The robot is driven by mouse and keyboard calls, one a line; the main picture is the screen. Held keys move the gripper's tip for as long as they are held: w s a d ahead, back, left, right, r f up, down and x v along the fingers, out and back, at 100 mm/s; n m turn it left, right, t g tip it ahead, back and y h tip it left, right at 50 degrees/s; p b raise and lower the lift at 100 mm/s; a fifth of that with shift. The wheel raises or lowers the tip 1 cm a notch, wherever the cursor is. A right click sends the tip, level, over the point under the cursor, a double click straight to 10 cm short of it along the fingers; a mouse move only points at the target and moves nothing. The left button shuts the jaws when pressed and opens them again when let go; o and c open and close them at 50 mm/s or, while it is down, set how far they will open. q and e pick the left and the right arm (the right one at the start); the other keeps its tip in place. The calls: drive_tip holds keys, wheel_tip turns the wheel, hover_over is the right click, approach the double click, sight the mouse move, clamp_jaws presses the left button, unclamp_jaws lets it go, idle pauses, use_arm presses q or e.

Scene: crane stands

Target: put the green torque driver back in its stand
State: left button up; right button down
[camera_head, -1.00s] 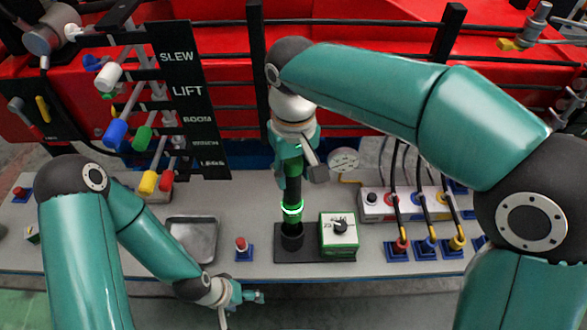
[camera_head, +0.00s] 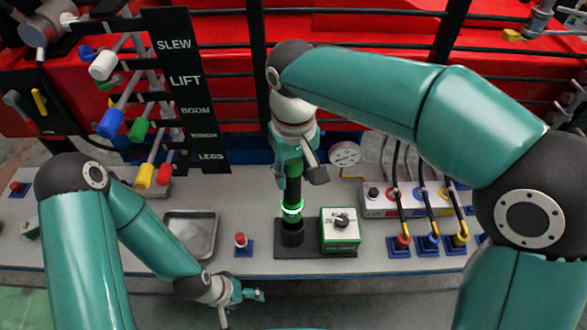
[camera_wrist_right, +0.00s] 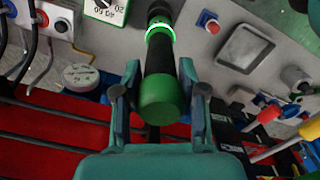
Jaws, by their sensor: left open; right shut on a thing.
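The green torque driver (camera_head: 292,192) is upright, dark-shafted, with a glowing green ring. Its green end cap (camera_wrist_right: 160,99) faces the right wrist camera. My right gripper (camera_head: 298,172) is shut on its upper part, and the fingers (camera_wrist_right: 161,88) flank it in the wrist view. The driver's lower end meets the black cup of its stand (camera_head: 292,238). How deep it sits in the cup I cannot tell. My left gripper (camera_head: 248,296) is open and empty at the bench's front edge, left of the stand and apart from it.
Beside the stand is a green-edged dial box (camera_head: 340,230). A red button on a blue base (camera_head: 241,243) and a grey tray (camera_head: 190,235) lie to the left. Cabled plugs (camera_head: 429,243) are at the right. Coloured levers (camera_head: 140,130) stand at the back left.

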sight(294, 192)
drive_tip(key=shift+f+b, duration=2.25)
drive_tip(key=shift+f, duration=0.95)
drive_tip(key=c, duration=0.6)
unclamp_jaws()
drive_tip(key=shift+o, duration=0.2)
drive_tip(key=shift+f, duration=0.15)
wheel_tip(294, 192, up, 5)
drive_tip(key=p, duration=0.4)
drive_tip(key=shift+p, duration=0.3)
